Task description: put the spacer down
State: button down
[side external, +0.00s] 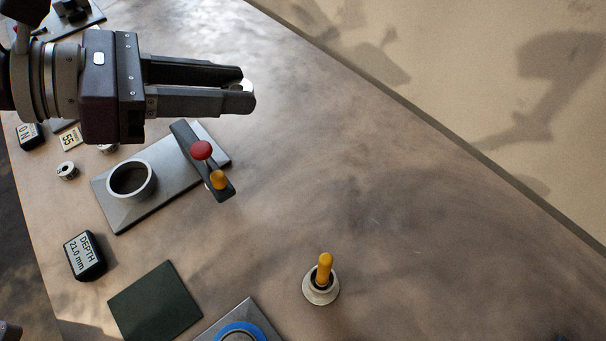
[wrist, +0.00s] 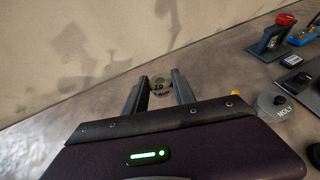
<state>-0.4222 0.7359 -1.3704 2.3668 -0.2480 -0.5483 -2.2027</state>
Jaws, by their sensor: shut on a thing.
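My gripper (side external: 246,90) is level above the table in the side view, its two long fingers pointing right. It is shut on a small pale metal spacer (side external: 248,86) at the fingertips, mostly hidden by the near finger. In the wrist view the spacer (wrist: 161,86) shows as a small round grey piece with dark marks between the fingertips (wrist: 159,90). The marks are too small to read surely. The held spacer looks clear of the table and of other things.
Below my gripper stands a metal plate with a ring (side external: 131,179) and a red-knobbed lever (side external: 201,150). Small round pieces (side external: 67,171), a depth display (side external: 85,256), a dark mat (side external: 155,304), a blue ring (side external: 242,331) and a yellow-handled tool (side external: 324,270) stand around. The table's right is clear.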

aim_at(280, 256)
jog(key=s+d+m+g+h, duration=0.2)
jog(key=s+d+m+g, duration=0.1)
jog(key=s+d, duration=0.4)
jog(key=f, duration=0.8)
jog(key=a+f, duration=0.1)
jog(key=f, duration=0.6)
jog(key=s+f, duration=0.1)
jog(key=f, duration=0.7)
jog(key=shift+a+f, duration=0.25)
jog(key=shift+f, duration=0.1)
jog(key=shift+f, duration=0.15)
jog(key=c, duration=1)
grip_release()
jog(key=shift+c, duration=0.2)
jog(key=shift+o, duration=0.5)
jog(key=v, duration=0.7)
jog(key=shift+a+r, duration=0.2)
jog(key=shift+r, duration=0.2)
